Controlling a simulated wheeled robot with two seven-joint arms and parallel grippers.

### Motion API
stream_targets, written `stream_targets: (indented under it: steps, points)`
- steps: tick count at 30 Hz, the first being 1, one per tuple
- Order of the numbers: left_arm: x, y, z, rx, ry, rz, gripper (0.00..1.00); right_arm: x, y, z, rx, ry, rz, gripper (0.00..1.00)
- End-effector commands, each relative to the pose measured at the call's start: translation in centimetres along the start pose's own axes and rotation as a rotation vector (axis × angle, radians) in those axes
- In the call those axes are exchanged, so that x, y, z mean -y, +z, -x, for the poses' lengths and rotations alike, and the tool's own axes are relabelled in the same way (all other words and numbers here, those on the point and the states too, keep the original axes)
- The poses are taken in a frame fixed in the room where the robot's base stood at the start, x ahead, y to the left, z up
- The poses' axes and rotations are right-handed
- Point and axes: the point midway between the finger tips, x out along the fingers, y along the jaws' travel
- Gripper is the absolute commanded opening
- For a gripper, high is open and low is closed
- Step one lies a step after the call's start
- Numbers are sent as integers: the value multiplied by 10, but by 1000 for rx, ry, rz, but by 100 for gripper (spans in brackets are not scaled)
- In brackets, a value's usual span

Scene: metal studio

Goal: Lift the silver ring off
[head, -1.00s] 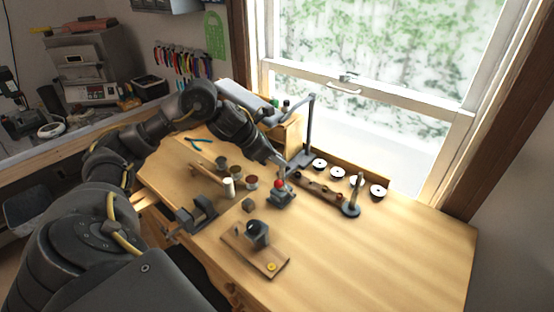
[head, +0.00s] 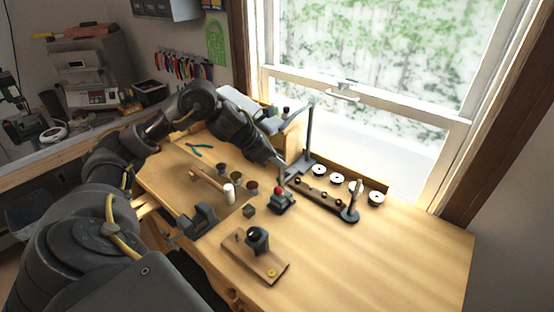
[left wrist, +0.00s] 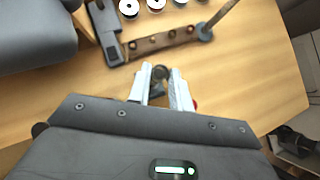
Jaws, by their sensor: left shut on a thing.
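My left gripper (head: 283,178) is low over the bench, just above a small dark grey block-like stand with a red part (head: 281,202). In the left wrist view the left gripper (left wrist: 164,84) has its two pale fingers close about a small grey round piece (left wrist: 160,72), which looks like the silver ring. A bit of red shows beside the right finger there. In the head view the ring is too small and covered to make out. I cannot tell whether it still touches the stand. My right gripper is not in view.
A wooden strip with several round dark spots (head: 318,191) and an upright tapered rod on a round base (head: 351,214) stand to the right. White discs (head: 337,178) line the back. Small cups, a vise (head: 200,220) and a board (head: 262,262) are nearer. The bench's right side is clear.

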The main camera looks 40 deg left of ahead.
Motion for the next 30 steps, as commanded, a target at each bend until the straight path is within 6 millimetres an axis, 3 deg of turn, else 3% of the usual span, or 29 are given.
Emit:
stream_targets:
  steps: [17,30]
  points:
    - [0,14,15,0,0,-1,3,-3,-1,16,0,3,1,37]
    - [-1,13,15,0,1,0,3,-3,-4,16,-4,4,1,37]
